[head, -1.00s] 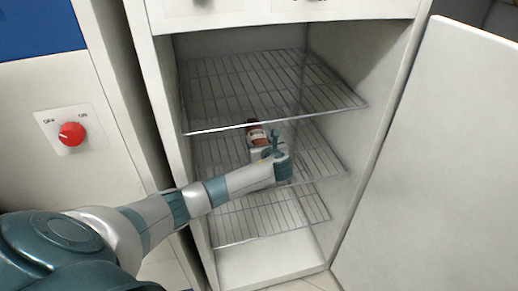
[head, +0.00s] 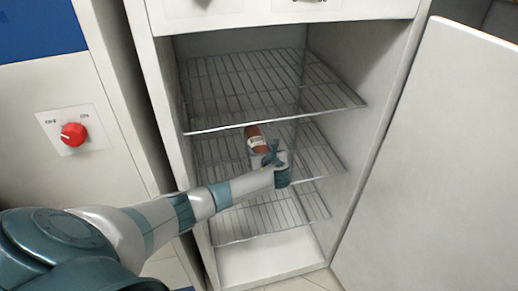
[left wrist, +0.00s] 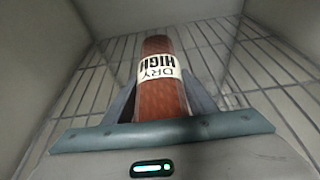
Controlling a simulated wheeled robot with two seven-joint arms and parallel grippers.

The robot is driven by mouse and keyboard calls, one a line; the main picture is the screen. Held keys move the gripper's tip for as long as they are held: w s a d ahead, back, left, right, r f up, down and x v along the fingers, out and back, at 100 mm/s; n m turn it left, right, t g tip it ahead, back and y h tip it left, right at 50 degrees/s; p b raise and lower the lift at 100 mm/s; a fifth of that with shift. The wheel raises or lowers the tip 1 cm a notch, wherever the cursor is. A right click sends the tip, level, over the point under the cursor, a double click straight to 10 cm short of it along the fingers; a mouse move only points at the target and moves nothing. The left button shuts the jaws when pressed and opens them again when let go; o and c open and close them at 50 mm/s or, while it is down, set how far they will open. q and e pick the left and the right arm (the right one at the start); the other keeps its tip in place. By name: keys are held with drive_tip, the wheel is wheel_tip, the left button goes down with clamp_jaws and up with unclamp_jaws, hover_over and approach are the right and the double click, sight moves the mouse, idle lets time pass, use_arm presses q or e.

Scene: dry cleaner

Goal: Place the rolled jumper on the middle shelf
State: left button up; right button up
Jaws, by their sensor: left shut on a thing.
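The rolled jumper (head: 256,140) is a reddish-brown roll with a white label band. In the left wrist view the jumper (left wrist: 162,96) lies between the two fingers, and the label reads "DRY HIGH". My left gripper (head: 264,151) is shut on the jumper inside the open cabinet. It is at the level of the middle wire shelf (head: 318,160), below the top shelf. I cannot tell whether the jumper touches the middle shelf's wires. My right gripper is not in view.
The top wire shelf (head: 230,92) is empty above the gripper, and the bottom wire shelf (head: 265,220) is empty below. Cabinet side walls bound the opening. An open white door (head: 440,160) stands at the right. A panel with a red knob (head: 73,134) is at the left.

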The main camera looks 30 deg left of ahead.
use_arm(q)
drive_tip(key=o, duration=1.5)
drive_tip(key=shift+f, duration=0.15)
drive_tip(key=shift+r, duration=0.2)
drive_tip(key=b+v, duration=0.1)
drive_tip(key=v, duration=1.1)
